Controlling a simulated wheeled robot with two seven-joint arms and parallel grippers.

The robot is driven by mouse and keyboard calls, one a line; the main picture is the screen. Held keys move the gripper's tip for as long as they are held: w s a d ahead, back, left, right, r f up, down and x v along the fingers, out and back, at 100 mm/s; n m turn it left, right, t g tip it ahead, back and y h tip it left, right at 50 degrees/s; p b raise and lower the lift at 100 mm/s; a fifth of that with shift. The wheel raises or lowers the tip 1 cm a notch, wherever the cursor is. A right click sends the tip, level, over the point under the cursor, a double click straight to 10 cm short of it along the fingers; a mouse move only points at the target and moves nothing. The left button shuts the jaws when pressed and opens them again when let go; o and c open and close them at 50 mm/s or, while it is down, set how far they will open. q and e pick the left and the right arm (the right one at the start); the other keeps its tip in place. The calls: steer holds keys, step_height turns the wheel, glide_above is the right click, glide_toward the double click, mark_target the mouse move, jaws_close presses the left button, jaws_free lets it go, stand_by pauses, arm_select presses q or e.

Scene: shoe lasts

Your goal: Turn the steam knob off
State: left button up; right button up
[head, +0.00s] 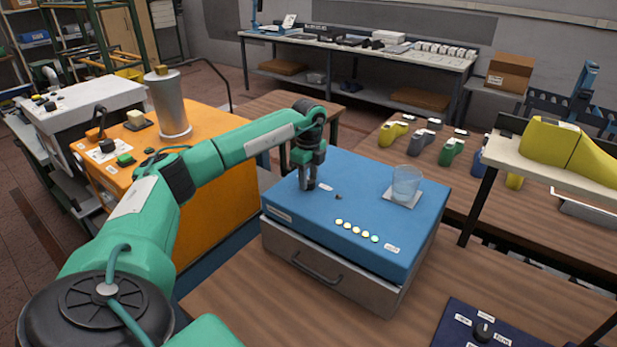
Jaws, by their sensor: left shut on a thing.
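A blue-topped box (350,200) with a grey drawer stands on the wooden table in the head view. My left gripper (307,187) points down at the left part of its top and is shut on a small knob there. The fingers hide most of this knob, so its setting cannot be read. A small white label (326,188) lies just right of the fingers; its writing is too small to read. Another black knob (483,330) with labels around it sits on a dark blue panel at the lower right, apart from the gripper. My right gripper is out of view.
A clear beaker (407,182) stands on a white pad at the box's right. A metal cylinder (169,102) stands on an orange cabinet (220,185) at left. A yellow shoe last (570,148) rests on a shelf at right.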

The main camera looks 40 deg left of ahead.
arm_select(q)
steer(key=o, duration=1)
steer(key=shift+r, duration=0.1)
steer(key=shift+r, duration=0.1)
steer(key=shift+r, duration=0.3)
step_height(320, 180, up, 13)
steer(key=b, duration=0.3)
